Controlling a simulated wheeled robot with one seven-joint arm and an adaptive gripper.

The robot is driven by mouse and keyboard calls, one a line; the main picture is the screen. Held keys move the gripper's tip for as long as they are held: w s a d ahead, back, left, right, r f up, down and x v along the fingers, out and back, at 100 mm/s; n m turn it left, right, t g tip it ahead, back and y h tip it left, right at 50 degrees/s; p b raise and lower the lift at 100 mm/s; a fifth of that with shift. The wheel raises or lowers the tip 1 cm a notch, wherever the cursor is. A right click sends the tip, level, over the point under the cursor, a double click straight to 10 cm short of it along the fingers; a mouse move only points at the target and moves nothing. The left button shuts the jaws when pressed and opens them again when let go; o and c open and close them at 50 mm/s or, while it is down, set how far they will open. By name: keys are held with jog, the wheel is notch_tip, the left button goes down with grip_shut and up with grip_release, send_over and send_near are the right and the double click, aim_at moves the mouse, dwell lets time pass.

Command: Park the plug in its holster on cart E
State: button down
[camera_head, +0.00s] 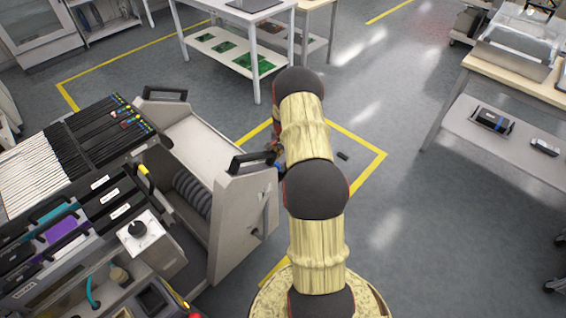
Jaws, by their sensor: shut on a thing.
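A grey feeder trolley (235,205) stands left of my arm, with tall side panels, black handles and a coil of dark ribbed hose or reel inside. I cannot read a letter on it. My gripper (273,152) is at the trolley's right upper edge, beside the near black handle, and mostly hidden behind my padded arm. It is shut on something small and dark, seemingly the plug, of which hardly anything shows. A small blue bit shows just below it. The holster cannot be made out.
A machine with feeder slots (70,150) fills the left, beside the trolley. A white table (245,15) stands behind, and a workbench (510,95) at right. Floor between is clear.

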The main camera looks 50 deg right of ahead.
jog(key=shift+f, duration=0.15)
dwell(0.7)
jog(key=c, duration=1.3)
grip_release()
jog(key=shift+o, duration=0.4)
notch_tip(320, 180, up, 12)
jog(key=r, duration=0.1)
jog(key=w+a+r+n+t+h, duration=0.15)
jog(key=a+r+n, duration=0.65)
jog(key=a+r, duration=1.65)
jog(key=s+a+r+n+t+p, duration=0.1)
jog(key=s+a+r+n, duration=0.1)
jog(key=s+a+r, duration=0.3)
jog(key=s+a+r+n+t, duration=0.1)
jog(key=s+a+r+n, duration=0.2)
jog(key=a, duration=0.4)
jog(key=s+a+n+t+y, duration=0.1)
jog(key=s+a+n, duration=0.4)
jog(key=s+a, duration=0.5)
jog(key=s+t, duration=0.1)
jog(key=s, duration=0.2)
jog(key=shift+r+n, duration=0.4)
